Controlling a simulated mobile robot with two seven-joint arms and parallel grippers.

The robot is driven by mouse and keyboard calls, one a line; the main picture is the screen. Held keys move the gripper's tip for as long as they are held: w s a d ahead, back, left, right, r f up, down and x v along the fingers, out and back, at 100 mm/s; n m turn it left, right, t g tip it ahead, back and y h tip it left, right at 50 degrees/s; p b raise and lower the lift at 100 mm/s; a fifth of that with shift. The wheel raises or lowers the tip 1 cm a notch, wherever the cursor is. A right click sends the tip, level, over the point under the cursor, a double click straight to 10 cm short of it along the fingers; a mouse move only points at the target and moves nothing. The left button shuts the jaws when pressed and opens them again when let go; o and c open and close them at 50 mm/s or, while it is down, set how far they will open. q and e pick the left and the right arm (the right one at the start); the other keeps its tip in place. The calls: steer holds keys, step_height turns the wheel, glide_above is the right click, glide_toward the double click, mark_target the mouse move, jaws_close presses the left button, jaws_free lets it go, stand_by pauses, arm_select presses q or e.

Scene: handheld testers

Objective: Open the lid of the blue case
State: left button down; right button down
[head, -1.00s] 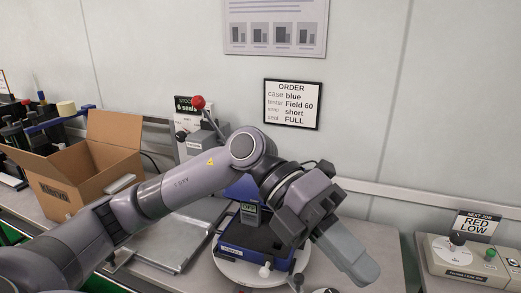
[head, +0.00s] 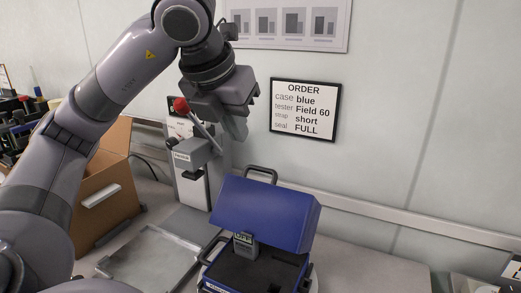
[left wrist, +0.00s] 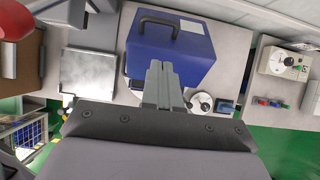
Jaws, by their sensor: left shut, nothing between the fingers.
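The blue case (head: 262,218) stands on the bench with its lid raised and tilted above the base. The dark interior (head: 245,270) shows under the lid, with a small grey tester (head: 245,246) reading OFF at its left side. A black handle (head: 261,174) shows behind the lid's top edge. In the left wrist view the lid (left wrist: 170,58) fills the upper middle, with a handle and a pale label. My left gripper (head: 237,125) is up and behind the lid's left, apart from it, its fingers (left wrist: 162,85) shut and empty. My right gripper is not in view.
A grey press with a red knob (head: 181,105) stands close to my left gripper. An open cardboard box (head: 95,200) is at left. A flat metal plate (head: 150,262) lies left of the case.

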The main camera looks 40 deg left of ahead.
arm_select(q)
steer(key=b, duration=0.4)
glide_above(248, 190)
step_height(248, 190, down, 7)
steer(key=shift+f, duration=0.15)
steer(key=shift+w+a+f, duration=0.2)
steer(key=shift+w+f, duration=0.35)
steer(key=shift+w, duration=0.15)
steer(key=shift+w+a+f, duration=0.2)
steer(key=shift+w+f, duration=0.35)
steer(key=shift+w, duration=0.2)
steer(key=shift+w+a+f, duration=0.2)
steer(key=shift+w+f, duration=0.35)
steer(key=shift+w, duration=0.15)
